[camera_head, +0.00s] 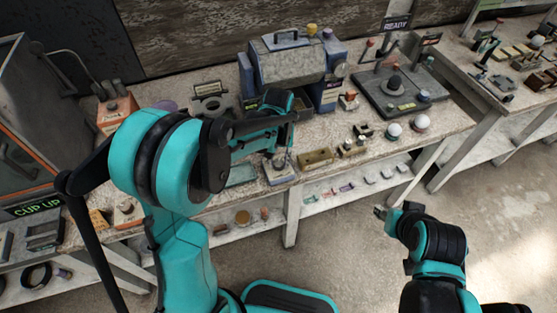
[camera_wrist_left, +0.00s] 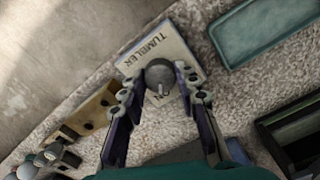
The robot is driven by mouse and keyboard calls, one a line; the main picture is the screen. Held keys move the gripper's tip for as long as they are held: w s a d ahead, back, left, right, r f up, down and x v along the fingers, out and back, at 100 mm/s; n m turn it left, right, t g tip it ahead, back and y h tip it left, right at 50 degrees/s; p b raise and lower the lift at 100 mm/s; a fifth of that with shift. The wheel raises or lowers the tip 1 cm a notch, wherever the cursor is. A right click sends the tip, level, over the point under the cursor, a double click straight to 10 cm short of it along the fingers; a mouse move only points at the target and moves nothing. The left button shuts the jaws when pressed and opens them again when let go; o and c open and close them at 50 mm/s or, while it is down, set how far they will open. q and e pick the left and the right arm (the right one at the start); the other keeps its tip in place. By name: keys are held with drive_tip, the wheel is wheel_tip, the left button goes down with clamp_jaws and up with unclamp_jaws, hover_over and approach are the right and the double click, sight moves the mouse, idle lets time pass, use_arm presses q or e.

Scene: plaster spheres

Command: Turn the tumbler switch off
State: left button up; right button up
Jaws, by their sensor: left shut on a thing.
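The tumbler switch (camera_wrist_left: 150,52) is a pale plate marked "TUMBLER" with a dark round-ended lever (camera_wrist_left: 159,73) at its middle. Part of a second marking, which looks like "ON", shows below the lever. In the head view the switch (camera_head: 281,174) sits near the bench's front edge. My left gripper (camera_wrist_left: 157,82) has a finger on each side of the lever and is shut on it. In the head view this gripper (camera_head: 284,147) points down over the switch, partly hidden by its own arm. My right gripper (camera_head: 380,212) hangs clear of the bench, too small to read.
A teal tray (camera_wrist_left: 268,30) lies beside the switch, and a brass block (camera_head: 316,158) stands on its other side. White spheres (camera_head: 394,130) stand farther right. A blue-grey machine (camera_head: 290,65) stands behind. Open floor lies in front of the bench.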

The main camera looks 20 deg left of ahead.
sight(278, 163)
use_arm(q)
drive_tip(key=n, duration=0.3)
drive_tip(key=shift+n, duration=0.4)
drive_tip(key=n, duration=0.3)
drive_tip(key=shift+n, duration=0.3)
drive_tip(key=n, duration=0.6)
drive_tip(key=shift+p, duration=0.4)
drive_tip(key=shift+n, duration=0.4)
drive_tip(key=o, duration=1.2)
drive_tip(key=shift+c, duration=0.2)
drive_tip(key=shift+r, duration=0.1)
wheel_tip(278, 163, up, 12)
